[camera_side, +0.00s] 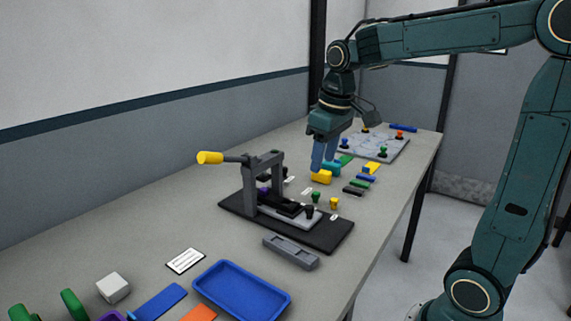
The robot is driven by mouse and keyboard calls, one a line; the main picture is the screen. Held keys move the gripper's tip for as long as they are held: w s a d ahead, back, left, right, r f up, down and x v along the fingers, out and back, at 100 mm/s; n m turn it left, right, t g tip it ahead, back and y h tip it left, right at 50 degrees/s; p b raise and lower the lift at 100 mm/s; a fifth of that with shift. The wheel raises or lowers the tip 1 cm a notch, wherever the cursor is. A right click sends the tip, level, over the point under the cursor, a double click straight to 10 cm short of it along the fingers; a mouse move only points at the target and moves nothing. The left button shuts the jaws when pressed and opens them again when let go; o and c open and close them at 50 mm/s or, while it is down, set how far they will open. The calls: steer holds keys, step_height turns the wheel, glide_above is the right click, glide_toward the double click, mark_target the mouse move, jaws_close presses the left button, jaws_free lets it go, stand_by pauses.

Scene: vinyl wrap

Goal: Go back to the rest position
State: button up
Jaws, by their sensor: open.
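My gripper (325,162) hangs from the arm over the middle-back of the table, its blue fingers pointing down. It is open. I cannot tell whether the fingers touch either block. Part of the teal block is hidden behind the fingers.
A dark press fixture (262,190) with a yellow-handled lever (210,158) stands mid-table. A grey board (372,147) with coloured knobs lies behind the gripper. A blue tray (241,289), grey holder (291,252) and white cube (113,287) are in front.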

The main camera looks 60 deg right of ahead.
steer(key=s+a+f+t, duration=0.1)
steer(key=s+a, duration=0.3)
steer(key=s, duration=0.3)
steer(key=s+a+f+t, duration=0.1)
steer(key=s+a+t, duration=0.1)
steer(key=s+a, duration=0.2)
steer(key=s, duration=0.3)
steer(key=shift+s, duration=0.35)
